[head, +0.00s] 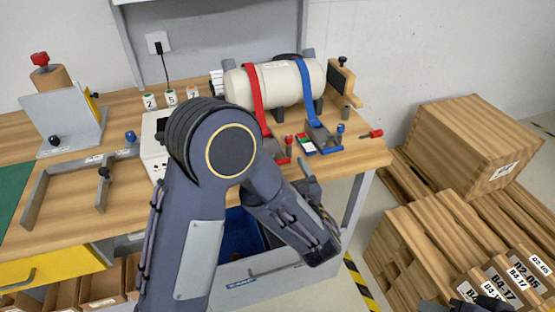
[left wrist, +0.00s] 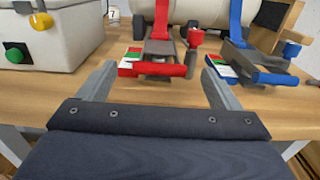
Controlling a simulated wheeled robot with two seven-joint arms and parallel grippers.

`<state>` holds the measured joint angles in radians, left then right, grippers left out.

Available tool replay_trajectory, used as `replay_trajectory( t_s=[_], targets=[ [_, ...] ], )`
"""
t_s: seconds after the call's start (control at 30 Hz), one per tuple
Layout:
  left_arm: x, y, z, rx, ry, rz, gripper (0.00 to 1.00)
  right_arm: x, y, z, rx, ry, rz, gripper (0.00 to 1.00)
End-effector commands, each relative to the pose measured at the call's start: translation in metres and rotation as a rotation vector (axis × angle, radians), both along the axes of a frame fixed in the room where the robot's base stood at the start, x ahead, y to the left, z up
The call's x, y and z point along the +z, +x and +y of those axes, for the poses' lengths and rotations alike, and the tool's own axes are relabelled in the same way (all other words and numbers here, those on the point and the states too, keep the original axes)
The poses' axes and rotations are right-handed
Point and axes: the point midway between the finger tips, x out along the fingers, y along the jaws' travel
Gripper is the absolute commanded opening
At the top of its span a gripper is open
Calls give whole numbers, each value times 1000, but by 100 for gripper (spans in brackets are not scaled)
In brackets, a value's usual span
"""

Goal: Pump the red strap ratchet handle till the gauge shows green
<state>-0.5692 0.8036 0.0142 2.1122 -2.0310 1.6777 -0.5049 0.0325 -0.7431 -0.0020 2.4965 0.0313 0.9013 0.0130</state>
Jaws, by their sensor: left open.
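The red strap (head: 255,95) runs over a cream tank (head: 290,82) down to the red ratchet, partly hidden behind my left arm in the head view. In the left wrist view the red ratchet handle (left wrist: 160,69) is a wide red bar facing me. A red knob (left wrist: 195,38) stands at its right. A gauge strip (left wrist: 131,57) with green and white bands lies at its left; its reading is too small to tell. My left gripper (left wrist: 158,88) is open and empty, its fingers either side of the handle and short of it. My right gripper is not visible.
A blue strap (head: 306,92) with a blue ratchet (head: 324,137) is close at the right. A white box (left wrist: 48,38) with green and yellow buttons stands at the left. A red-handled tool (head: 372,134) lies near the table's right edge. Wooden crates (head: 470,140) stand beyond it.

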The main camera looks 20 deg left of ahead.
Motion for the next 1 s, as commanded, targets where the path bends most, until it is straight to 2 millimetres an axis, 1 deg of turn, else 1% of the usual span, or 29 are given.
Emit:
replay_trajectory(
  t_s=[0.03,0.1,0.23,0.57,1.0],
  targets=[
    [1,7,6,4,0,1,85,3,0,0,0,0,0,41],
    [1,14,11,3,-1,1,85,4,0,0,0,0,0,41],
    [0,24,17,1,-1,2,85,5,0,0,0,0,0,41],
    [-1,27,19,0,-1,2,85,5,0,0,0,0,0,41],
    [0,27,19,0,-1,2,28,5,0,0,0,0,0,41]
  ],
)
